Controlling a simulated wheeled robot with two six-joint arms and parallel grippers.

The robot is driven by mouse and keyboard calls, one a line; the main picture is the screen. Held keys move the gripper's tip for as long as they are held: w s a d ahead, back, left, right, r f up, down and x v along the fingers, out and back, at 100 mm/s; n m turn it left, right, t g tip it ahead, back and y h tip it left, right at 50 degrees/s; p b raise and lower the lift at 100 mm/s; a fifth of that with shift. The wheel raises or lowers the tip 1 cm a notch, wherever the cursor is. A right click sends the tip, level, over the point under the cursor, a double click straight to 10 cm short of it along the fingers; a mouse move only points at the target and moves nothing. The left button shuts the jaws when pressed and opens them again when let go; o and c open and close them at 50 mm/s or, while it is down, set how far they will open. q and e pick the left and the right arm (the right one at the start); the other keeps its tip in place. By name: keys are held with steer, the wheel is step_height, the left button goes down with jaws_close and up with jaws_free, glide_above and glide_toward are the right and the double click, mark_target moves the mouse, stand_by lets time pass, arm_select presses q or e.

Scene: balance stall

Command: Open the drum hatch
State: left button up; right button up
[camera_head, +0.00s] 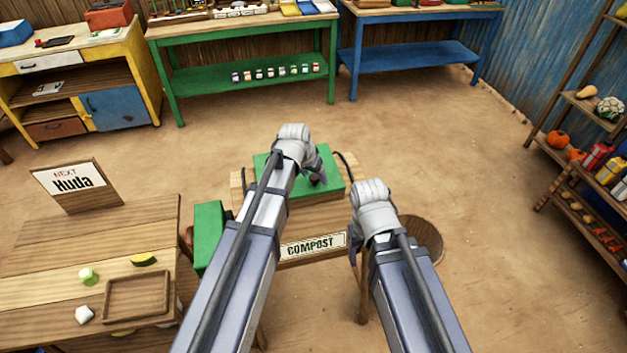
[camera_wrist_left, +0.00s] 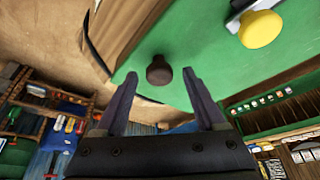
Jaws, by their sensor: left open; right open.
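The compost drum has a wooden body with a "COMPOST" sign (camera_head: 313,246) on its front. Its hatch is a green panel (camera_head: 330,187) lying on top, which looks closed. A dark brown knob (camera_head: 316,181) stands on the hatch; in the left wrist view the knob (camera_wrist_left: 158,70) appears between the fingertips. My left gripper (camera_head: 314,165) is open over the hatch; whether it touches the knob I cannot tell. In the left wrist view this gripper (camera_wrist_left: 159,78) has its fingers apart. My right gripper (camera_head: 354,228) is open and empty, right of the drum.
A yellow knob (camera_wrist_left: 262,30) shows in the left wrist view. A green box (camera_head: 209,237) stands left of the drum. A wooden table (camera_head: 60,245) with a tray (camera_head: 108,305) and vegetable pieces is at left. A round wooden top (camera_head: 425,236) is at right. The floor behind is clear.

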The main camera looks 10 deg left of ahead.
arm_select(q)
steer(key=shift+c, duration=0.4)
jaws_close()
stand_by(1.0)
